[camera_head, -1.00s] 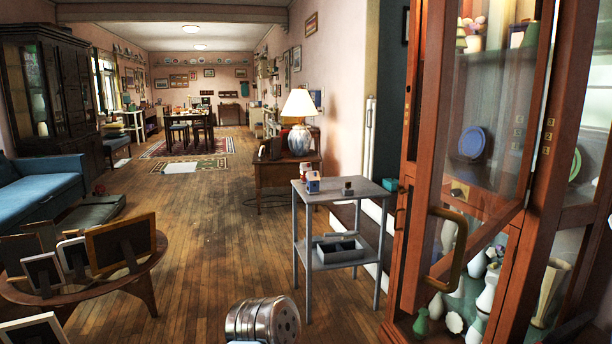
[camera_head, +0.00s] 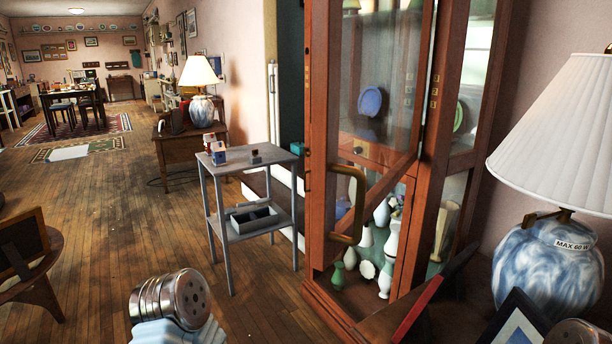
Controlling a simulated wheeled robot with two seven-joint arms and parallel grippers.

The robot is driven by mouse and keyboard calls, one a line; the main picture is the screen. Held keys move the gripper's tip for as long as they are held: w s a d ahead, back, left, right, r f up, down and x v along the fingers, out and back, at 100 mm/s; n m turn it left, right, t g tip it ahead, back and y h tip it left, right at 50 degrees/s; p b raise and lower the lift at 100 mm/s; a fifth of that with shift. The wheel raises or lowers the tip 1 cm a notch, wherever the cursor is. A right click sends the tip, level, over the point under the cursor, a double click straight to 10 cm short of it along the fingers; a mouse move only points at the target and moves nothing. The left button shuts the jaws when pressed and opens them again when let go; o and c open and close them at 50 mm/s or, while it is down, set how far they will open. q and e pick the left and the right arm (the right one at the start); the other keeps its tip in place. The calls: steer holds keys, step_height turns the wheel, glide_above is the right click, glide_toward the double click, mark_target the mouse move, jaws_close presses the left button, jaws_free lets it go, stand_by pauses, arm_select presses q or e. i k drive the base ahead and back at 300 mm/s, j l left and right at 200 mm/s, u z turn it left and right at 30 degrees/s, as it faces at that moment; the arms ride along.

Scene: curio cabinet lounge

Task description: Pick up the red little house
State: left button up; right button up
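Two tiny house-like pieces stand close together on the top of the small grey side table (camera_head: 238,168). The rear one (camera_head: 209,138) looks reddish with white. The front one (camera_head: 218,153) looks blue with an orange-pink part. They are too small to tell surely which is the red little house. A small dark item (camera_head: 256,158) stands to their right. Neither of my grippers shows; only silver parts of my own arms show at the bottom edge.
A wooden glass-fronted cabinet (camera_head: 316,130) with a brass handle stands right of the side table. A grey tray (camera_head: 256,219) sits on its lower shelf. A large lamp (camera_head: 548,262) is near at right. Open wooden floor lies between.

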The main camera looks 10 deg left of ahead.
mark_target(208, 138)
steer(key=i+j, duration=0.15)
steer(key=j, duration=0.2)
steer(key=i+j, duration=0.1)
steer(key=j, duration=0.25)
steer(key=i+j, duration=0.15)
steer(key=j, duration=0.15)
steer(key=i+j, duration=0.15)
steer(key=j, duration=0.2)
steer(key=i+j, duration=0.1)
steer(key=j, duration=0.25)
steer(key=i+j, duration=0.15)
steer(key=j, duration=0.2)
steer(key=i+j, duration=0.15)
steer(key=j, duration=0.3)
steer(key=i+j+z, duration=0.1)
steer(key=j, duration=0.3)
steer(key=i+j, duration=0.2)
steer(key=j, duration=0.25)
steer(key=i+j, duration=0.15)
steer(key=j, duration=0.3)
steer(key=i+j+z, duration=0.1)
steer(key=j, duration=0.3)
steer(key=i+j, duration=0.2)
steer(key=j, duration=0.25)
steer(key=i+j+z, duration=0.1)
steer(key=j, duration=0.35)
